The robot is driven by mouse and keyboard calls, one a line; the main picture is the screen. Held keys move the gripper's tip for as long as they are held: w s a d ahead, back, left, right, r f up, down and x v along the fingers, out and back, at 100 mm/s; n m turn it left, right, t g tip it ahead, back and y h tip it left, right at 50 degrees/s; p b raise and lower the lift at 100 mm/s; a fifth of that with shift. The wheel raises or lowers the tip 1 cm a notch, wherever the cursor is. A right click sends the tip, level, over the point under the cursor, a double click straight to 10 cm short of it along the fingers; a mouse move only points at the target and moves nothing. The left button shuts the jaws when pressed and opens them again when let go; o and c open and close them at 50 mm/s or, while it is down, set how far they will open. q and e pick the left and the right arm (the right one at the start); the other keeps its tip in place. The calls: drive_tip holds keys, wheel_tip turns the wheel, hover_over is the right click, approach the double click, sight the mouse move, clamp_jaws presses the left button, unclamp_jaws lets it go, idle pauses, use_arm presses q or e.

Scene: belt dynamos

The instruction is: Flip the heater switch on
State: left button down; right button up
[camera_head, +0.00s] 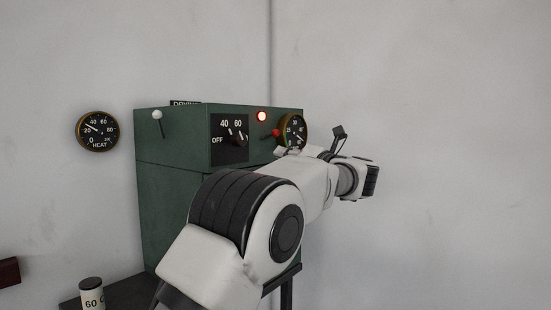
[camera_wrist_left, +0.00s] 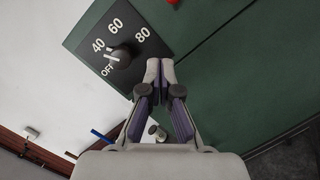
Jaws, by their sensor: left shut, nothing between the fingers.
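A green cabinet (camera_head: 175,185) carries the controls; none in view has a label reading heater switch. A white-tipped lever (camera_head: 157,115) stands tip up at its left. A black dial (camera_head: 238,138) marked OFF, 40, 60, 80 also shows in the left wrist view (camera_wrist_left: 121,58), where its white pointer seems to lie between OFF and 40. A red-tipped lever (camera_head: 276,132) sits right of the dial, below a red lamp (camera_head: 261,116). My left gripper (camera_wrist_left: 160,68) is shut and empty, beside the dial. In the head view its fingertips are mostly hidden. My right gripper is not in view.
A HEAT gauge (camera_head: 97,131) hangs on the wall left of the cabinet. A second round gauge (camera_head: 293,131) is at the cabinet's right end. A jar marked 60 (camera_head: 92,294) stands at lower left. My left arm covers the cabinet's lower front. The wall at right is bare.

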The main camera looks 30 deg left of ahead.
use_arm(q)
drive_tip(key=shift+s+d+f+b, duration=0.15)
drive_tip(key=shift+d+f, duration=0.25)
drive_tip(key=shift+d, duration=0.7)
drive_tip(key=shift+d+f+b, duration=0.2)
drive_tip(key=shift+d+f, duration=0.15)
drive_tip(key=shift+d, duration=0.75)
